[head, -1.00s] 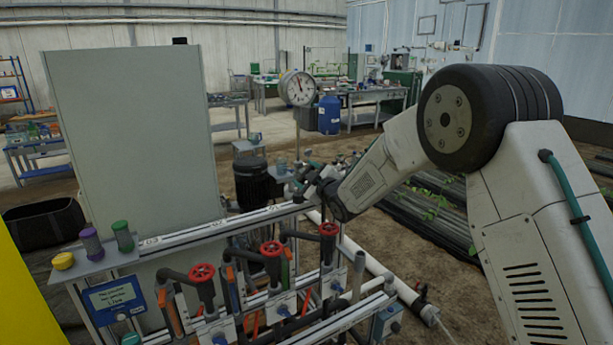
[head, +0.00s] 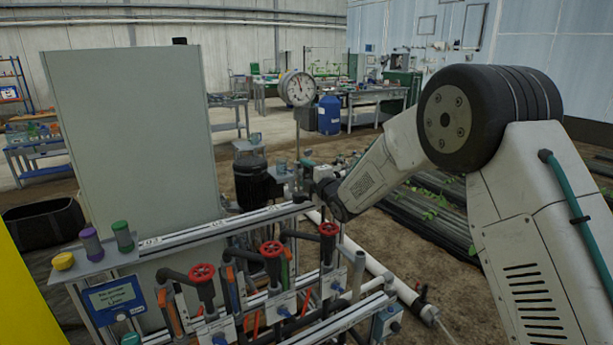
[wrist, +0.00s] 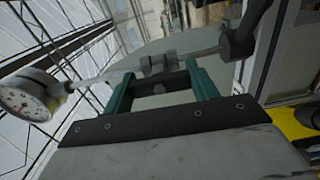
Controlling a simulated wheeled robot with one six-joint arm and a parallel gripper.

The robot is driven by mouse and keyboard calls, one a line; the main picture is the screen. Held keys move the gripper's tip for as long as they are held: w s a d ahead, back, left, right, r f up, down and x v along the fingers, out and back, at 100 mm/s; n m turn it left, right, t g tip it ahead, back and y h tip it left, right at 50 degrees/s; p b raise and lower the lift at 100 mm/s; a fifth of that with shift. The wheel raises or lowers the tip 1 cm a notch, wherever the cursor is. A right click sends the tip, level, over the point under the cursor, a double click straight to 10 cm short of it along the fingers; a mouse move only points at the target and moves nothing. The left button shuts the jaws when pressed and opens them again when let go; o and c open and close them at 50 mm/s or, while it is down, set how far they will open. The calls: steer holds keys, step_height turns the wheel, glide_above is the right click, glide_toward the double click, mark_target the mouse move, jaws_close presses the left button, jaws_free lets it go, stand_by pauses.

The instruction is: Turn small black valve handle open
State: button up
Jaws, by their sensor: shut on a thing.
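In the wrist view, my gripper (wrist: 158,82) has its two green fingers on either side of a dark bar, which looks like the small black valve handle (wrist: 158,87). The handle spans the gap between the fingers. Just beyond it runs a thin grey pipe with fittings (wrist: 158,63). In the head view, my gripper (head: 308,178) is at the far end of the skid's top rail, small and partly hidden by my wrist. The handle cannot be made out there.
A round gauge (head: 298,88) stands behind my gripper and shows at left in the wrist view (wrist: 24,103). Red handwheels (head: 271,249) line the skid in front. A grey panel (head: 130,140) stands left. A dark tank (head: 251,183) is close behind.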

steer(key=shift+f+n, duration=0.1)
steer(key=shift+n, duration=0.2)
steer(key=o, duration=1)
steer(key=v, duration=0.8)
steer(key=shift+w, duration=0.1)
